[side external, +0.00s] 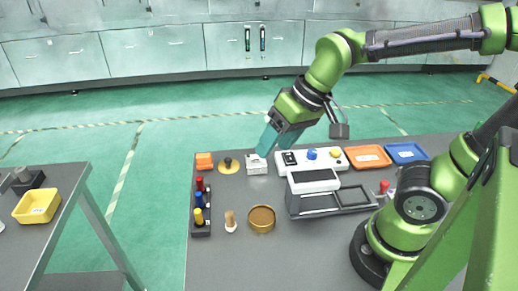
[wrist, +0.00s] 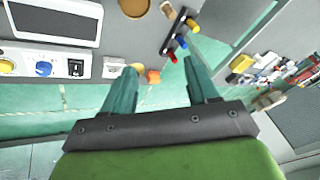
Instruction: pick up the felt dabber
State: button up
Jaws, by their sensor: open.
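A small upright piece with a tan wooden top and pale base, which looks like the felt dabber (side external: 230,222), stands on the grey table left of a round brass dish (side external: 262,219). In the wrist view the dabber (wrist: 167,8) shows at the top edge, partly cut off. My gripper (side external: 267,143) is above the back of the table, over or near a small white box (side external: 257,168), well behind the dabber and apart from it. In the wrist view my gripper (wrist: 160,72) has its two teal fingers spread, with nothing held between them.
A black rack (side external: 201,230) of red, blue and yellow-capped bottles stands left of the dabber. A black-knobbed yellow disc (side external: 228,167) and orange block (side external: 204,160) lie behind. A white-and-grey machine (side external: 315,180) stands right. The table front is clear.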

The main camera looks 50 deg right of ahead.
aim_at(230, 213)
jog(key=w+a+f+n+g+h, duration=0.2)
jog(key=w+a+f+n+g, duration=0.25)
jog(key=w+a, duration=0.35)
jog(key=shift+m, duration=0.25)
jog(key=f, duration=1.6)
jog(key=shift+s+d+f, duration=0.15)
jog(key=shift+s+f, duration=0.25)
jog(key=shift+c, duration=0.2)
grip_shut()
